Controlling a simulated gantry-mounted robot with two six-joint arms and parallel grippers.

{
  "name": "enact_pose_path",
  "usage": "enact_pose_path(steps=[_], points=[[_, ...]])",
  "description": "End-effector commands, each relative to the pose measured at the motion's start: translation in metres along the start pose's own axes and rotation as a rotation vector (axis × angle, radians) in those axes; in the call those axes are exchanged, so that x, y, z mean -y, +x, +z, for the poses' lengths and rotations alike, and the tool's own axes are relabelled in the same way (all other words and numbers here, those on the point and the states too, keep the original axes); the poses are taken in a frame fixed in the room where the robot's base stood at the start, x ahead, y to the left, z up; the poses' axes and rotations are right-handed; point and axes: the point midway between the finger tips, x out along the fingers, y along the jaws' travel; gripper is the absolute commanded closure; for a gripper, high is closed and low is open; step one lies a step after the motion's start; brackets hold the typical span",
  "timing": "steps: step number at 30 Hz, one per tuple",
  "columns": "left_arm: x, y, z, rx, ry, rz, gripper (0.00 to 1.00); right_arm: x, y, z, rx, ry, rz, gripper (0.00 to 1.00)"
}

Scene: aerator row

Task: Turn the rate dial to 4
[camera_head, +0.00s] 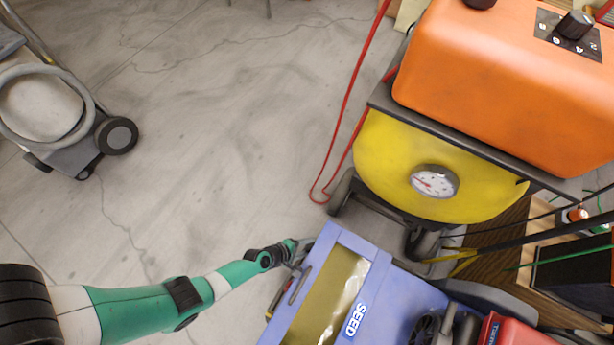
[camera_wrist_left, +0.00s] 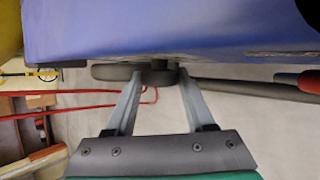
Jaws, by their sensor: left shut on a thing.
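My left gripper (camera_head: 300,253) is at the left side of the blue box marked SEED (camera_head: 378,285). In the left wrist view, its two fingers (camera_wrist_left: 161,78) are closed on a dark round knob (camera_wrist_left: 158,66) under the edge of the blue box (camera_wrist_left: 170,30). I cannot see any numbers or pointer on this knob, so its setting is hidden. My right gripper is not in view.
An orange tank (camera_head: 495,75) has a black knob (camera_head: 574,25) on a numbered plate. A yellow tank with a gauge (camera_head: 434,181) is below it. A red hose (camera_head: 347,105) hangs nearby. A wheeled machine (camera_head: 60,115) stands far left, with open floor between.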

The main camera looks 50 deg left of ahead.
Motion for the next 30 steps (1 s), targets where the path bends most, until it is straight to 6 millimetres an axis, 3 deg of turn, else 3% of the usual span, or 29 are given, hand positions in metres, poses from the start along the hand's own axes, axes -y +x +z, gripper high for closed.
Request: enact_pose_path(steps=[10,11,15,25,30], points=[[-0.001,0.000,0.000,0.000,0.000,0.005,1.00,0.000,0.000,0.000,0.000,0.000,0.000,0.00],[-0.001,0.000,0.000,0.000,0.000,0.005,0.43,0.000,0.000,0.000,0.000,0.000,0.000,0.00],[-0.001,0.000,0.000,0.000,0.000,0.004,0.18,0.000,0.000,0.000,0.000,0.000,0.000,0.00],[-0.001,-0.003,0.000,0.000,0.000,0.002,0.18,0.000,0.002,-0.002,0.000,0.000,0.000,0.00],[-0.004,-0.031,0.003,0.000,-0.001,0.002,0.18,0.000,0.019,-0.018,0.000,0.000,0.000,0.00]])
